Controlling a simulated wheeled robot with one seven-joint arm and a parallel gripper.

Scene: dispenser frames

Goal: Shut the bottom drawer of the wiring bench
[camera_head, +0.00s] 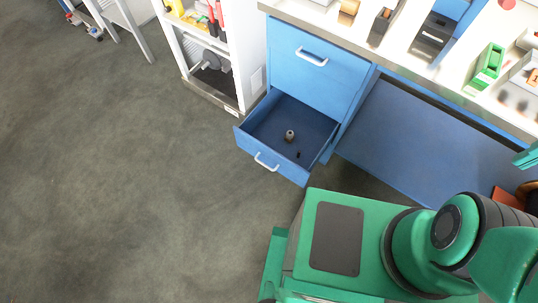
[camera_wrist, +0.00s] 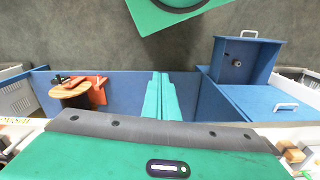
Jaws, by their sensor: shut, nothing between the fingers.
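The blue wiring bench (camera_head: 300,18) has its bottom drawer (camera_head: 258,153) pulled far out, with a white bar handle on its front. A small brownish cylinder (camera_head: 289,135) and a small dark piece lie inside it. The drawer also shows in the wrist view (camera_wrist: 222,72), at the upper right. The drawer above it (camera_head: 318,72) is shut. My gripper (camera_wrist: 160,82) is shut and empty, its teal fingers side by side in front of the bench's blue panel. It is well apart from the drawer. Only a teal part of it shows at the head view's right edge.
My green base stands close in front of the drawer's right corner. A white shelf unit (camera_head: 251,60) stands left of the bench. Several small items, including a green holder (camera_head: 487,66), lie on the benchtop. An orange spool (camera_wrist: 72,92) shows left of my fingers. Floor left of the drawer is clear.

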